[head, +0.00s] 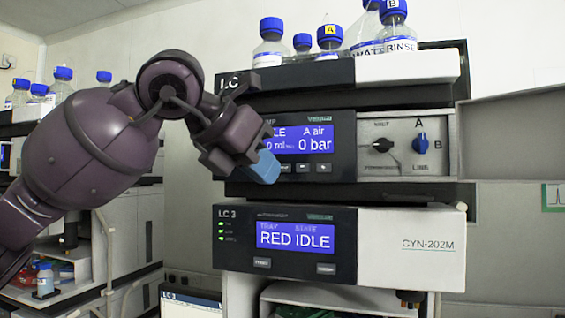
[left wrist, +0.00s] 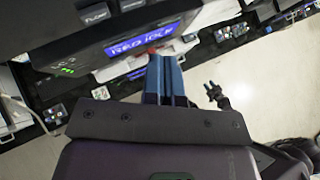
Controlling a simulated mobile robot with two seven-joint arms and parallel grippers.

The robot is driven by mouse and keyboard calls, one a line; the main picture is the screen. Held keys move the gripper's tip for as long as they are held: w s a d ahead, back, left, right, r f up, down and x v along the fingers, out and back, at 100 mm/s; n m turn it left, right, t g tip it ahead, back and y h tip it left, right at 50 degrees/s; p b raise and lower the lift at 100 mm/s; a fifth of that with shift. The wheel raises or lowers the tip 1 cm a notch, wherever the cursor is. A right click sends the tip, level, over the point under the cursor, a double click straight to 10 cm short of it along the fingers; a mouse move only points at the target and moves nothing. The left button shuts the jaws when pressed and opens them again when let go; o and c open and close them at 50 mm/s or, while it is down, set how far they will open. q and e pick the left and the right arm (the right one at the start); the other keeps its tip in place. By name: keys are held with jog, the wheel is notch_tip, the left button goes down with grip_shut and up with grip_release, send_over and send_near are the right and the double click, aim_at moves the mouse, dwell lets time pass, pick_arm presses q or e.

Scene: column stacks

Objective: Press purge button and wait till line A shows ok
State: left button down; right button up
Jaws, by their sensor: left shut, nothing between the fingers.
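The pump module shows a blue display (head: 304,139) with "A air" and "0 bar"; its left part is covered by my gripper. A row of small buttons (head: 302,168) lies under the display; I cannot read which is purge. My left gripper (head: 263,167) is shut and empty, its blue fingers in front of the panel's lower left, hiding what is behind. I cannot tell if they touch it. The left wrist view shows the closed fingers (left wrist: 165,80) and a labelled button (left wrist: 95,14). A small dark shape with teal tips (left wrist: 217,95) may be my right gripper.
A blue line knob (head: 420,143) points up to A, beside a black knob (head: 383,145). Below, a module display (head: 295,237) reads "RED IDLE". Blue-capped bottles (head: 271,45) stand on top. More equipment stands behind at left.

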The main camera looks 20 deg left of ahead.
pick_arm(q)
jog(key=shift+w, duration=1.45)
jog(key=shift+w, duration=0.2)
dwell(0.9)
jog(key=shift+w+d, duration=0.1)
jog(key=shift+w, duration=0.15)
jog(key=shift+w, duration=0.35)
dwell(0.9)
jog(key=shift+s, duration=0.1)
jog(key=shift+s+b, duration=0.35)
jog(key=shift+s, duration=0.35)
jog(key=shift+s+b, duration=0.65)
jog(key=shift+s, duration=1.85)
